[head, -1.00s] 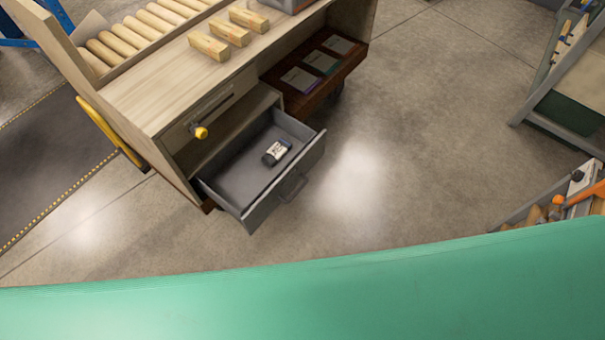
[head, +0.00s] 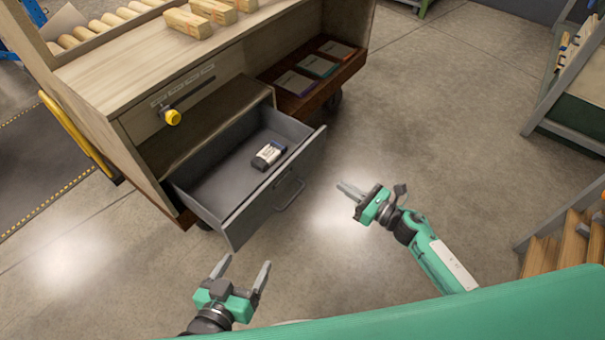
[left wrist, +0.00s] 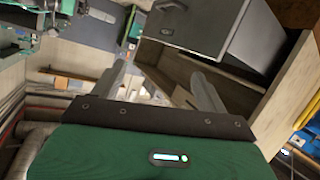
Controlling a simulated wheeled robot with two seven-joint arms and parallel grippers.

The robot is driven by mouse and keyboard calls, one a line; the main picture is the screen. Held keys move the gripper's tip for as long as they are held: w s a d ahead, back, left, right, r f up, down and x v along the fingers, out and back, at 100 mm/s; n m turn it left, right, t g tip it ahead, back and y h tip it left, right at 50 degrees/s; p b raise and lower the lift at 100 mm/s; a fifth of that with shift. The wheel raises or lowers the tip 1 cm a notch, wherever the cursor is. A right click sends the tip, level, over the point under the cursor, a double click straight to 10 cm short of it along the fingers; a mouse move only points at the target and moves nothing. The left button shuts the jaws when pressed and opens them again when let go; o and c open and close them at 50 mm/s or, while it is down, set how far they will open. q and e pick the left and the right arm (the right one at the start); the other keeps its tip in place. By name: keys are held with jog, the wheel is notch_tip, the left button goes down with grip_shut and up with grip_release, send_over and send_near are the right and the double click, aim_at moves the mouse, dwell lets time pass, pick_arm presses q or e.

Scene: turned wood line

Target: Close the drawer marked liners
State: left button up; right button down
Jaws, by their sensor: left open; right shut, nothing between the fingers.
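A grey drawer (head: 228,200) stands pulled out of the lower part of a wooden bench (head: 125,75), its bar handle (head: 289,194) facing the lower right. A small dark and white item (head: 269,155) lies inside it. I cannot read a liners mark on it. My left gripper (head: 243,270) is open and empty, below the drawer front in the head view and apart from it. My right gripper (head: 349,193) is shut and empty, to the right of the handle and apart from it. The left wrist view shows the grey drawer (left wrist: 205,28) beyond my open left fingers (left wrist: 162,80).
Above the drawer is a panel with a yellow knob (head: 172,117). A dark red-brown shelf (head: 300,108) with several packets is beside it. Wood blocks (head: 188,23) lie on the bench top. A wooden rack (head: 565,240) stands at the right. Bare floor (head: 430,150) lies between.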

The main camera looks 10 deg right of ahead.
aim_at(295, 159)
jog(key=shift+n+y, duration=0.3)
jog(key=shift+n, duration=0.4)
jog(key=x, duration=1.3)
jog(key=shift+s+a+r, duration=0.15)
jog(key=shift+a+r, duration=0.05)
jog(key=shift+a, duration=0.15)
pick_arm(q)
jog(key=shift+w+a+r+t, duration=0.1)
jog(key=shift+w+r+t, duration=0.15)
jog(key=shift+r, duration=0.4)
jog(key=shift+w+r+t, duration=0.1)
jog(key=shift+r+t, duration=0.25)
jog(key=shift+r, duration=0.3)
pick_arm(e)
jog(key=shift+w+a, duration=0.35)
jog(key=shift+w+a, duration=0.1)
